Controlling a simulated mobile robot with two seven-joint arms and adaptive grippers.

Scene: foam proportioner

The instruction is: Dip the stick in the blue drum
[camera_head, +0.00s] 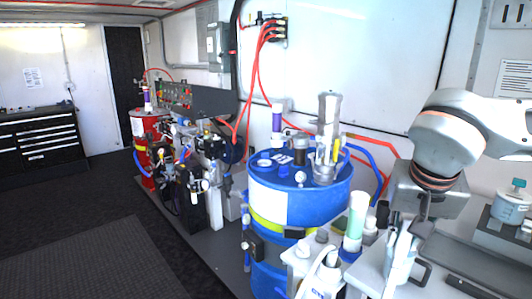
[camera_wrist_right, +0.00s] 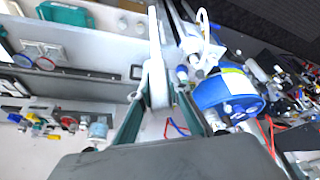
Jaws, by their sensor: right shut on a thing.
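The blue drum (camera_head: 325,208) stands at the centre of the head view, with pump fittings and small parts on its blue lid. It also shows right of centre in the wrist view (camera_wrist_right: 222,92). My right gripper (camera_head: 402,248) points down to the right of the drum, over the bench area, apart from the drum. In the wrist view, my right gripper's dark fingers (camera_wrist_right: 160,112) are shut on a pale, narrow stick (camera_wrist_right: 156,72) that extends away from the fingers. In the head view the stick is hard to separate from the gripper. My left gripper is out of view.
A light bench with bottles (camera_head: 325,275) and a white-and-green cylinder (camera_head: 356,220) stand between the drum and my right gripper. Red hoses (camera_head: 257,70) hang behind the drum. A red drum (camera_head: 147,135) stands further left. The floor at left is clear.

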